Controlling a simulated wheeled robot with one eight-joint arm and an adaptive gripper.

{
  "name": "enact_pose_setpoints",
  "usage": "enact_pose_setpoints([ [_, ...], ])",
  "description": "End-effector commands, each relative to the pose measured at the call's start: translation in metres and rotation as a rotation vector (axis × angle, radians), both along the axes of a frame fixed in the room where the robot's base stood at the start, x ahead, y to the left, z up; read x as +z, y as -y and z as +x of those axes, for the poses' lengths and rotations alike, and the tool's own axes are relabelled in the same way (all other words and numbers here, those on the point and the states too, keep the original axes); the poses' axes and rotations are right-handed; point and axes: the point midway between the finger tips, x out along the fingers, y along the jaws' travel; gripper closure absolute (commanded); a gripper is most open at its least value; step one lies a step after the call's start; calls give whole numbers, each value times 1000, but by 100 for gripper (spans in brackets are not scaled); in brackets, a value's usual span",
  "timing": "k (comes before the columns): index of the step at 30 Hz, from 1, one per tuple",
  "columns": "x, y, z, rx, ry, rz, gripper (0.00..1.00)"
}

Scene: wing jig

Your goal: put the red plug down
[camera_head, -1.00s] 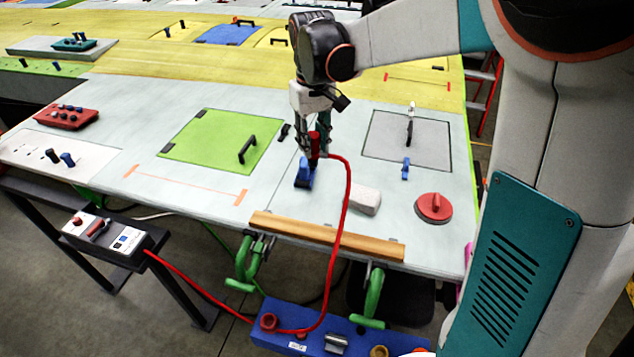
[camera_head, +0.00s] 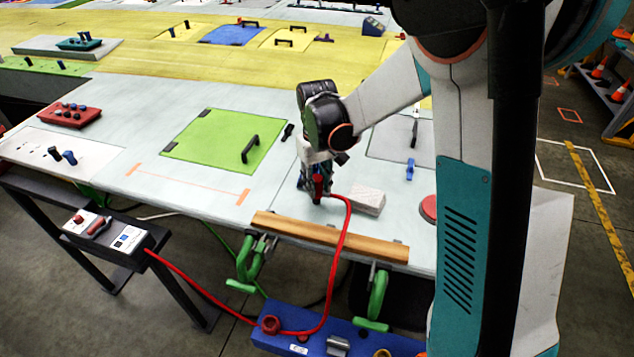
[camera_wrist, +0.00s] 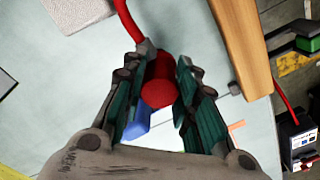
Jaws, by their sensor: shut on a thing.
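The red plug (camera_head: 318,187) is between the fingers of my gripper (camera_head: 315,180), over the light worktop near its front edge. In the wrist view the plug's red body (camera_wrist: 159,82) shows between the two teal fingers of my gripper (camera_wrist: 164,56), which are shut on it. A red cable (camera_head: 347,225) runs from the plug over the table's front edge. A blue piece (camera_wrist: 137,122) shows just past the plug in the wrist view. I cannot tell whether the plug touches the worktop.
A wooden strip (camera_head: 330,236) lines the front edge, close to my gripper. A pale grey block (camera_head: 368,200) lies just right of it. A green panel (camera_head: 224,140) with a black handle is to the left. A blue box (camera_head: 300,340) stands below the edge.

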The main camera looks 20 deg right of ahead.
Motion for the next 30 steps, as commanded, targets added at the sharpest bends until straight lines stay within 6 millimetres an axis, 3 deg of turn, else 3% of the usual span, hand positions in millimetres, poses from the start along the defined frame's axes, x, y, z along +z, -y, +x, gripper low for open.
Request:
enact_pose_setpoints([
  [8, -3, 0, 0, 0, 0, 0, 96],
  [9, -2, 0, 0, 0, 0, 0, 66],
  [11, -2, 0, 0, 0, 0, 0, 53],
  [23, 2, 0, 0, 0, 0, 0, 53],
  [30, 38, 0, -1, 0, 0, 0, 53],
])
